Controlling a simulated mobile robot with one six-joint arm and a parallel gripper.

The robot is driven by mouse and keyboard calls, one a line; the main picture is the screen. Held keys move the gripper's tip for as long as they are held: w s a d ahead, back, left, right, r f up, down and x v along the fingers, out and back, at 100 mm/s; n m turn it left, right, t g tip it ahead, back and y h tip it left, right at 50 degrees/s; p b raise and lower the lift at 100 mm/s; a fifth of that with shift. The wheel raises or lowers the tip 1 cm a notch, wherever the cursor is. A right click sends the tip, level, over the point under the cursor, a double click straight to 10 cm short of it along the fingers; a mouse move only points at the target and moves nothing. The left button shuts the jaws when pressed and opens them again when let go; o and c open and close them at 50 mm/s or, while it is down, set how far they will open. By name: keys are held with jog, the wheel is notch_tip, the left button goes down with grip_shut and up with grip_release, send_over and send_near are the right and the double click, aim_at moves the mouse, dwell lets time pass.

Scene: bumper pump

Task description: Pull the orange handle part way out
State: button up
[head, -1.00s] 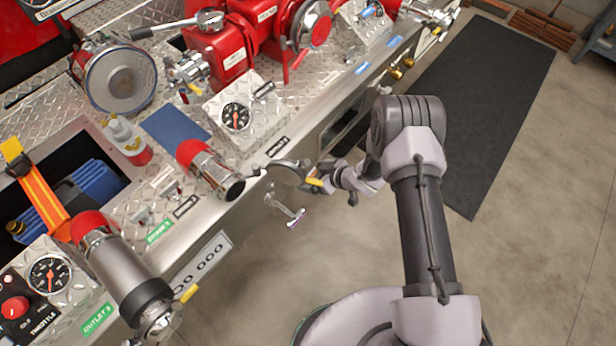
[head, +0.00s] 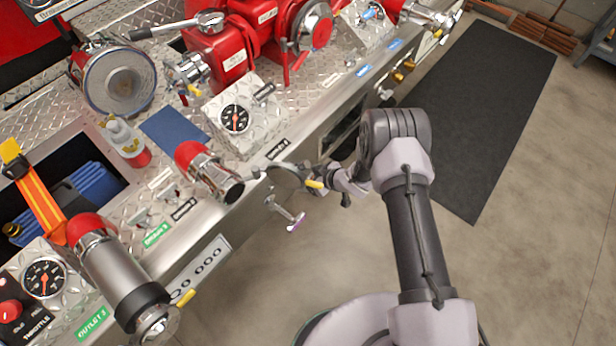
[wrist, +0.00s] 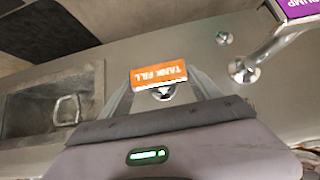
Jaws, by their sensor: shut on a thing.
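The orange handle (wrist: 159,74), labelled TANK FILL, sits between my gripper's two fingers in the wrist view. My gripper (wrist: 160,90) is shut on it. A short bright metal piece shows just under the handle, close to the grey panel. How far the handle stands out from the panel is hard to tell. In the head view my gripper reaches the panel's front face beside a chrome fitting, and the orange handle cannot be made out there.
A purple-labelled T-handle (head: 296,222) sticks out of the panel close by; it also shows in the wrist view (wrist: 300,8). A recessed latch (wrist: 66,108) lies left in the wrist view. A yellow lever (head: 315,184) is near my wrist.

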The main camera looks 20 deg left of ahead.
grip_shut()
jog(key=shift+s+d+p, duration=0.2)
jog(key=shift+s+d, duration=0.1)
jog(key=shift+d, duration=0.45)
jog(key=shift+s+d+p, duration=0.15)
jog(key=shift+s+d, duration=0.15)
jog(key=shift+d, duration=0.4)
jog(key=o, duration=1.9)
grip_release()
jog(key=shift+o, duration=0.2)
jog(key=p+v, duration=0.5)
jog(key=v, duration=1.2)
jog(key=shift+d, duration=0.15)
jog(key=shift+r, duration=0.1)
